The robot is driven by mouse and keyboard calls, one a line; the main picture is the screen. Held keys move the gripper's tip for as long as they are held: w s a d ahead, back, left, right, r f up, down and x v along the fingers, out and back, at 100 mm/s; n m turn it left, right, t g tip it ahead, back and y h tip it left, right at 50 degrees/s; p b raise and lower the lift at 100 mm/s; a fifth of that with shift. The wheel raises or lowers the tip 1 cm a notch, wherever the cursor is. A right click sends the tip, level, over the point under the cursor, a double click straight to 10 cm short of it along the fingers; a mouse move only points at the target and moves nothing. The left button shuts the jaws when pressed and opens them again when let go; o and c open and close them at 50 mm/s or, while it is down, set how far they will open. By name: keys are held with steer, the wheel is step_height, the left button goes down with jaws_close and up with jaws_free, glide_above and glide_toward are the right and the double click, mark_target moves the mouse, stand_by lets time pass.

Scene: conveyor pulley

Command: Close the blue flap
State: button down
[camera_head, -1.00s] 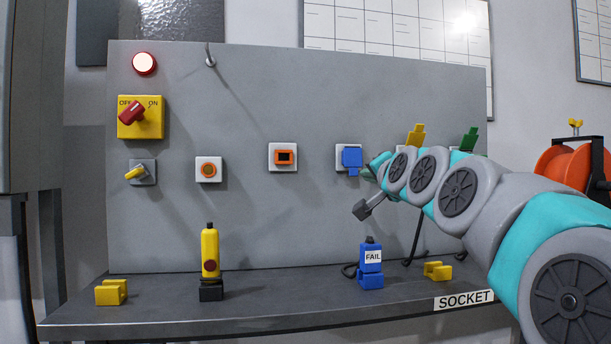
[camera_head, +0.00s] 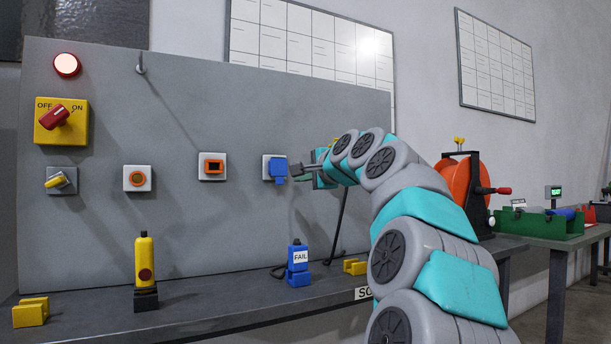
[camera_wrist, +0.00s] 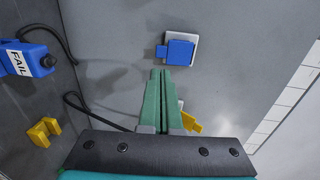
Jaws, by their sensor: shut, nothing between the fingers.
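The blue flap (camera_head: 278,170) sits on a white socket plate (camera_head: 267,160) on the grey panel. It lies down over the plate's front, its small tab pointing down in the head view. In the wrist view the flap (camera_wrist: 181,52) is square on to the camera, and its tab points left. My gripper (camera_wrist: 163,73) has its two green fingers together, empty, with the tips just below the flap in that picture. A small gap shows between tips and flap.
A yellow flap (camera_wrist: 191,123) is beside my fingers. The blue FAIL box (camera_head: 298,263) with its cable and a yellow holder (camera_head: 356,267) stand on the shelf below. An orange reel (camera_head: 460,185) is at the right. The panel left of the blue flap is clear of my arm.

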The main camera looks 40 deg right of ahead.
mark_target(281, 180)
steer(key=shift+x, duration=4.45)
steer(key=shift+w+r, duration=0.1)
